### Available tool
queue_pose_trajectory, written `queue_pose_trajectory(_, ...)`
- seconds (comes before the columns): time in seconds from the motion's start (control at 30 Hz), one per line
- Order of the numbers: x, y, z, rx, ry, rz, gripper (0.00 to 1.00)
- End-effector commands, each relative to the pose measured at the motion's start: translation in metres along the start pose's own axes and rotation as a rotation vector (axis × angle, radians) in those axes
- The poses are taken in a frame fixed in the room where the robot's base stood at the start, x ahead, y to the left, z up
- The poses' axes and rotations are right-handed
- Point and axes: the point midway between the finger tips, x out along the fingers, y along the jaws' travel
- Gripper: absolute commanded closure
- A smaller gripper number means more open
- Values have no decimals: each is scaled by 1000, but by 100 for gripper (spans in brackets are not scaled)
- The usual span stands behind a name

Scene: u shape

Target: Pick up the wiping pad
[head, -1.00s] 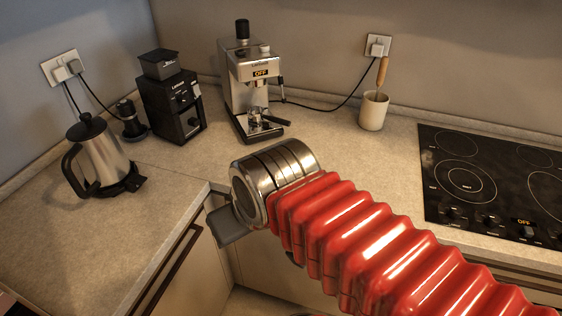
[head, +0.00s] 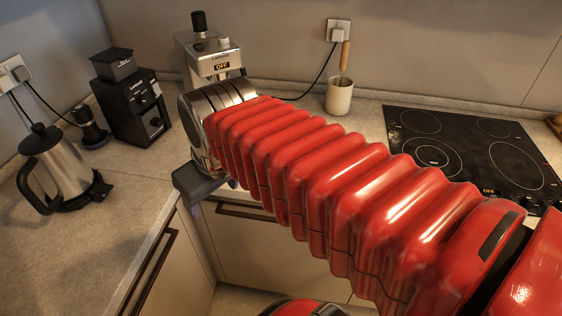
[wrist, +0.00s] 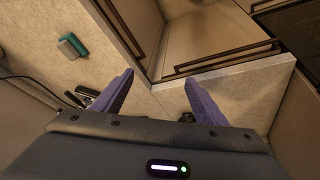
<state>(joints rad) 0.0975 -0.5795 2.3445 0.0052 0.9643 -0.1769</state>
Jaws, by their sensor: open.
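A small teal and grey block (wrist: 73,46), which looks like the wiping pad, lies on the countertop at the upper left of the wrist view. I do not see it in the head view. My gripper (wrist: 160,77) is open, its two purple fingers spread with nothing between them. The pad is apart from the fingers, to the left of the left fingertip. In the head view my red arm reaches left over the inner corner of the counter, and my fingers are hidden there.
A kettle (head: 62,170), a coffee grinder (head: 135,108) and an espresso machine (head: 212,60) stand on the left and back counter. A utensil cup (head: 339,96) and a cooktop (head: 465,150) are farther right. Cabinet handles (head: 245,211) stick out below the counter edge.

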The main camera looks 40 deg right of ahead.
Motion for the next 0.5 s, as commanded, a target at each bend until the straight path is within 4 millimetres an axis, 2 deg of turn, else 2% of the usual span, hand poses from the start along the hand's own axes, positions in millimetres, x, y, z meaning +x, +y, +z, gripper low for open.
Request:
queue_pose_trajectory(0.2, 6, 48, -33, -71, -79, 4, 31)
queue_pose_trajectory(0.5, 23, 122, -65, -173, -169, -25, 31)
